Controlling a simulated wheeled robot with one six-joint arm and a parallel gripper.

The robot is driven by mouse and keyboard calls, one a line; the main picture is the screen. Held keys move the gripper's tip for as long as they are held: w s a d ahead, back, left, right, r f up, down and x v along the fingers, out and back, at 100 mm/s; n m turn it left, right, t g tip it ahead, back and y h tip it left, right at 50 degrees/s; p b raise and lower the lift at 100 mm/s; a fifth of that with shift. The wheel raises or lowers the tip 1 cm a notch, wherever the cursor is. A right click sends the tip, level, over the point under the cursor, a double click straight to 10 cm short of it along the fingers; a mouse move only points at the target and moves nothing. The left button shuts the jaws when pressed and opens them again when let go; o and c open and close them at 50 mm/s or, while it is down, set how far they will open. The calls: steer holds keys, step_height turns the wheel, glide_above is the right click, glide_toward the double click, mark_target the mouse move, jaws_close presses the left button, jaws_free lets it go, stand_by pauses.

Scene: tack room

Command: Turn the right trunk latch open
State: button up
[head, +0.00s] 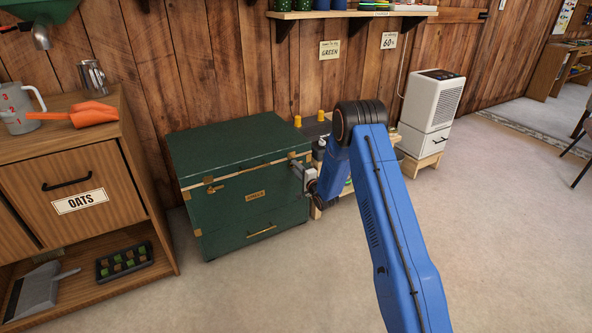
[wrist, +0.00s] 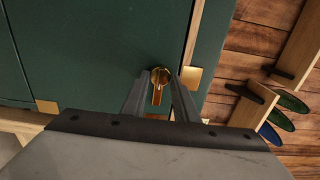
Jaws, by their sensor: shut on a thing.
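The dark green trunk (head: 225,222) stands against the plank wall in the head view, lid closed. Its right latch is a brass piece with a round pivot and a short lever, seen close in the wrist view (wrist: 158,88). My gripper (head: 299,166) is at the trunk's upper right front and hides most of this latch in the head view. In the wrist view my gripper's (wrist: 161,85) two fingers stand on either side of the latch, shut on it. The left latch (head: 215,190) shows on the trunk's front left, uncovered.
A wooden cabinet labelled OATS (head: 75,180) stands close left of the trunk. A low wooden stand behind my arm is right of it, then a white appliance (head: 432,100). A shelf (head: 350,14) hangs above. The floor in front (head: 250,290) is clear.

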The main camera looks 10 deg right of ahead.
stand_by(0.3)
steer(key=o, duration=1)
steer(key=shift+o, duration=0.2)
steer(key=shift+s+d, duration=0.1)
steer(key=shift+s, duration=0.05)
steer(key=v, duration=1.7)
